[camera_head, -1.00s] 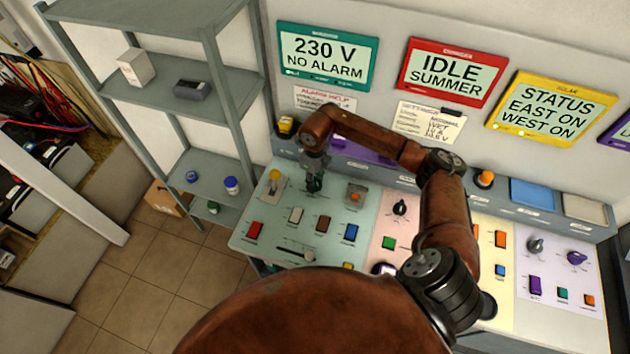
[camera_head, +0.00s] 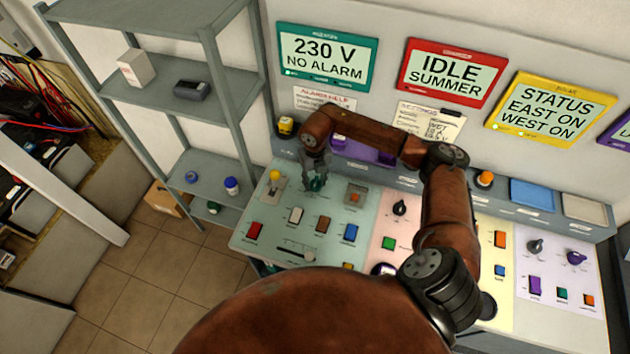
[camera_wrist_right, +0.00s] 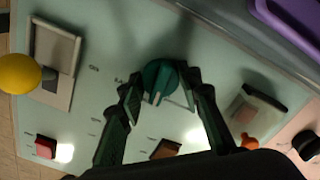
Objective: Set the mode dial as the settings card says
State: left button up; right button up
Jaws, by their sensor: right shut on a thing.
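A teal dial (camera_wrist_right: 158,82) with a pale pointer line sits on the pale green panel (camera_head: 262,222). It also shows in the head view (camera_head: 317,184), mostly covered by my right gripper (camera_head: 316,181). In the right wrist view my right gripper (camera_wrist_right: 163,88) has one finger on each side of the dial, shut on it. Marks are printed around the dial, but they are too small to read. The settings card (camera_head: 428,123) is fixed to the wall above the panel; its handwriting is too blurred to read surely. My left gripper is not in view.
A yellow-knobbed lever (camera_head: 275,176) stands left of the dial, and a guarded orange switch (camera_head: 355,196) stands right. Rocker switches, including a red one (camera_head: 255,230), line the panel's front. A purple object (camera_head: 372,151) lies behind. A grey shelf (camera_head: 215,170) stands left.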

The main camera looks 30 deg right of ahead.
aim_at(315, 181)
jog(key=shift+m, duration=0.6)
jog(key=o, duration=1.2)
jog(key=shift+c, duration=0.2)
notch_tip(315, 181, up, 12)
